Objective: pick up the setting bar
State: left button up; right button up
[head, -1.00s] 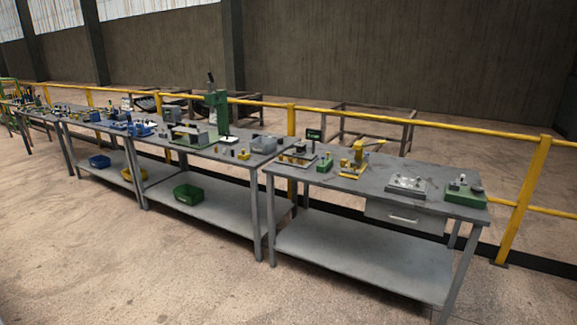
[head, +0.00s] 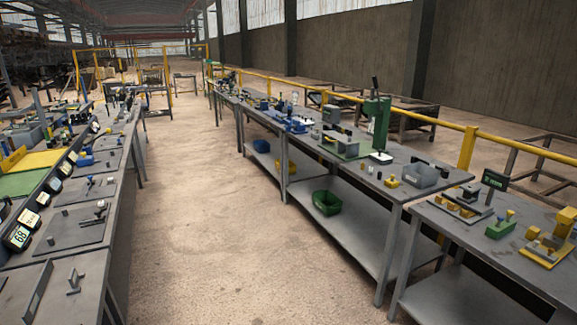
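I cannot tell for certain which object is the setting bar; the small parts on the benches are too small to make out. On the left bench, a long upright grey strip (head: 37,292) stands near the front, beside a small metal piece with a post (head: 74,280). Further along it, a flat dark plate (head: 75,225) carries small metal pins and rods. On the right, a dark bar-like piece (head: 429,162) lies over a grey bin (head: 424,176). Neither of my grippers is in view.
A wide clear aisle (head: 195,220) runs between the left bench row and the right benches. A green press (head: 378,125) and a green bin (head: 327,202) are on the right, with a yellow rail (head: 467,147) behind. Digital displays (head: 20,237) line the left bench.

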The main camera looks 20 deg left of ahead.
aim_at(31, 308)
jog(key=i+j+u, duration=0.15)
jog(key=i+u, duration=0.55)
jog(key=u, duration=0.2)
jog(key=i+l+u, duration=0.1)
jog(key=i+u, duration=0.25)
jog(key=u, duration=0.15)
jog(key=i+u, duration=0.25)
jog(key=u, duration=0.25)
jog(key=i+l+u, duration=0.1)
jog(key=i+u, duration=0.2)
jog(key=u, duration=0.2)
jog(key=i+l+u, duration=0.15)
jog(key=u, duration=0.35)
jog(key=i+l+u, duration=0.1)
jog(key=u, duration=0.4)
jog(key=i+l+u, duration=0.25)
jog(key=u, duration=0.2)
jog(key=i+l+u, duration=0.2)
jog(key=u, duration=0.3)
jog(key=i+l+u, duration=0.15)
jog(key=l+u, duration=0.15)
jog(key=i+l+u, duration=0.1)
jog(key=l+u, duration=0.2)
